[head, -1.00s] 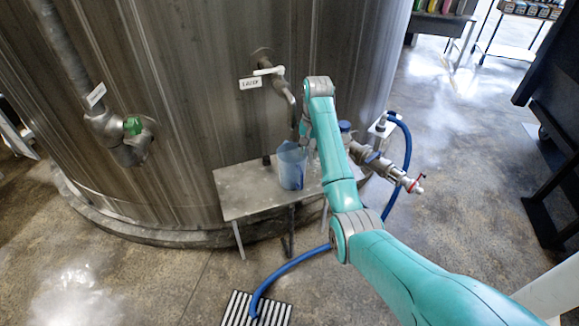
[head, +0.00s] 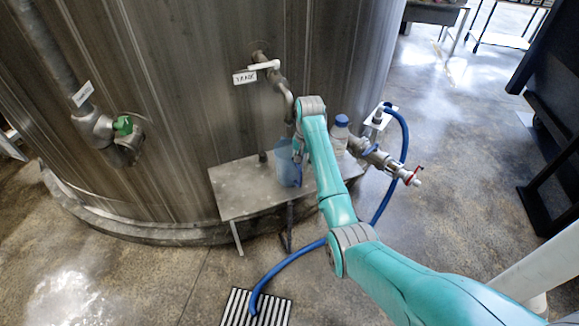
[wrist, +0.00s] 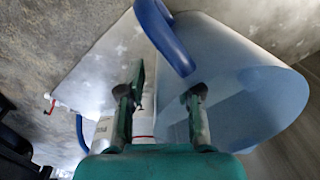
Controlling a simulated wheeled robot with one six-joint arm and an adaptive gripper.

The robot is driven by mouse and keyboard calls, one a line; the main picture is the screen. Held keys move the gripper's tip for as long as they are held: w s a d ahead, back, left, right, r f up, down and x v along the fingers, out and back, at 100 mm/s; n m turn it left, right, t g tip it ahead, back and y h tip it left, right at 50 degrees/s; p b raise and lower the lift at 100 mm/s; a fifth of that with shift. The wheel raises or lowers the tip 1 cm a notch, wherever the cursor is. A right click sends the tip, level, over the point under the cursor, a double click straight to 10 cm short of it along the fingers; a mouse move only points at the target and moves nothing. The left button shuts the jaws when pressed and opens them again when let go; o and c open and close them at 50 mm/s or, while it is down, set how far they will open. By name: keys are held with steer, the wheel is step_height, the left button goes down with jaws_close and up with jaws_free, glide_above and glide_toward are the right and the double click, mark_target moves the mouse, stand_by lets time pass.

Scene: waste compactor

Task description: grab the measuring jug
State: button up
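The measuring jug (head: 286,165) is translucent blue and stands upright on a small metal table below the tank's tap. In the wrist view the jug (wrist: 245,85) fills the right side, with its darker blue handle (wrist: 165,38) curving in from the top. My gripper (wrist: 162,100) is open. Its fingertips lie on either side of the handle's lower end in the picture, and the right finger overlaps the jug body. I cannot tell whether either finger touches it. In the head view my arm hides part of the gripper beside the jug.
The metal table (head: 238,190) stands against the big steel tank (head: 190,90). A clear bottle with a blue cap (head: 340,133) stands right of my arm. The tap (head: 280,82) hangs above the jug. A valve (head: 385,163) and blue hose (head: 404,140) are at the right.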

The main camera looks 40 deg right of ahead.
jaws_close()
steer(key=shift+r, duration=0.15)
